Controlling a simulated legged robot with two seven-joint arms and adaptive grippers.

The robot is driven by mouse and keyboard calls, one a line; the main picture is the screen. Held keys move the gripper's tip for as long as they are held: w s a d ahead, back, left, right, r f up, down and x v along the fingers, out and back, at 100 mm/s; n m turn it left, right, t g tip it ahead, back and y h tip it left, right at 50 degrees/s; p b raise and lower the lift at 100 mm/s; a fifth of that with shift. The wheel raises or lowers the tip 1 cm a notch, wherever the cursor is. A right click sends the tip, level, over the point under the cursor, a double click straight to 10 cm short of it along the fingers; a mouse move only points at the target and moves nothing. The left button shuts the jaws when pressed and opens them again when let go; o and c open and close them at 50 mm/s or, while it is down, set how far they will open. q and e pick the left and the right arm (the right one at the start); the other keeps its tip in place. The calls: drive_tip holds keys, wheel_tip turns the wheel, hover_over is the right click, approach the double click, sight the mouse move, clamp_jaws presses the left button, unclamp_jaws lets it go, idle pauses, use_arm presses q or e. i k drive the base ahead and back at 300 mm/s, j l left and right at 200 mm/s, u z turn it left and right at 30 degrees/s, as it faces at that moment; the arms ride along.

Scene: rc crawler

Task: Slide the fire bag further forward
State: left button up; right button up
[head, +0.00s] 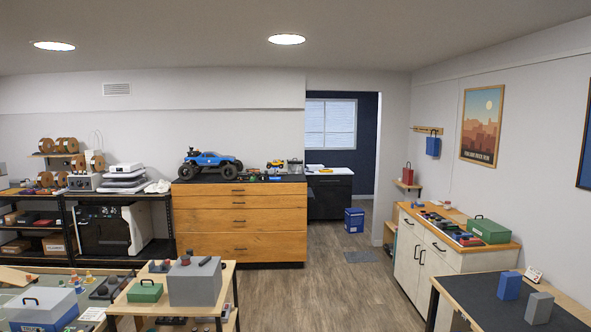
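No bag here can be read as the fire bag for certain. A red bag-like item (407,173) with a handle stands upright on a small wall shelf (408,185) beside the doorway. A blue item (432,146) hangs from a wooden rack on the right wall above it. A blue box (354,220) stands on the floor by the doorway. Neither of my grippers shows in the head view, and nothing is seen touching these items.
A wooden drawer cabinet (240,220) carries a blue toy truck (212,163). A white cabinet (420,250) with a green case (489,230) stands along the right wall. Tables fill the near left and near right corners. The wooden floor (335,290) between them is clear.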

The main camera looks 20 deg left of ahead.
sight(293, 168)
drive_tip(key=i+u, duration=0.15)
drive_tip(key=i, duration=6.4)
drive_tip(key=i+u, duration=0.2)
drive_tip(key=i, duration=0.35)
drive_tip(key=i+l+u, duration=0.25)
drive_tip(key=i, duration=0.3)
drive_tip(key=i+l+u, duration=0.2)
drive_tip(key=i, duration=0.3)
drive_tip(key=i+l+u, duration=0.2)
drive_tip(key=u, duration=0.25)
drive_tip(key=i+l+u, duration=0.3)
drive_tip(key=u, duration=0.15)
drive_tip(key=i+l+u, duration=0.25)
drive_tip(key=u, duration=0.2)
drive_tip(key=i+l+u, duration=0.15)
drive_tip(key=l+u, duration=0.75)
drive_tip(key=k+l+u, duration=0.1)
drive_tip(key=l+u, duration=0.35)
drive_tip(key=l, duration=0.8)
